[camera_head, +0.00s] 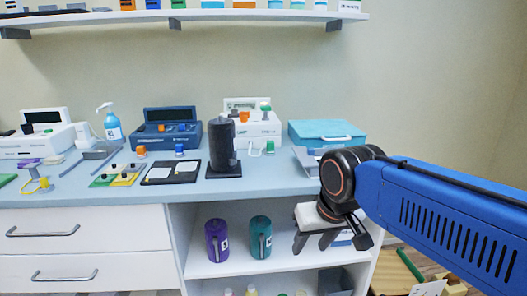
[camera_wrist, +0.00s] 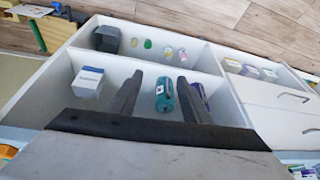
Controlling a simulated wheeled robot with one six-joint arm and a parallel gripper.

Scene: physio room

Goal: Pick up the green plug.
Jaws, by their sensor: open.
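A small green plug (camera_head: 270,147) appears to stand on the counter in the head view, in front of the white device at centre right. A green-topped knob (camera_head: 265,105) also shows on that device; the picture is too small to show more detail. My gripper (camera_head: 313,243) hangs below the counter's front edge, to the right of and lower than the green plug, and apart from it. In the wrist view my gripper (camera_wrist: 159,80) is open and empty, its fingers spread toward the cabinet shelves. The green plug does not show in the wrist view.
An orange plug (camera_head: 141,151) and a blue plug (camera_head: 180,150) stand farther left on the counter (camera_head: 210,193). A dark cylinder (camera_head: 222,145) stands left of the green plug. A light-blue case (camera_head: 325,133) stands at right. Purple (camera_head: 217,240) and teal (camera_head: 260,237) bottles stand on the shelf below.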

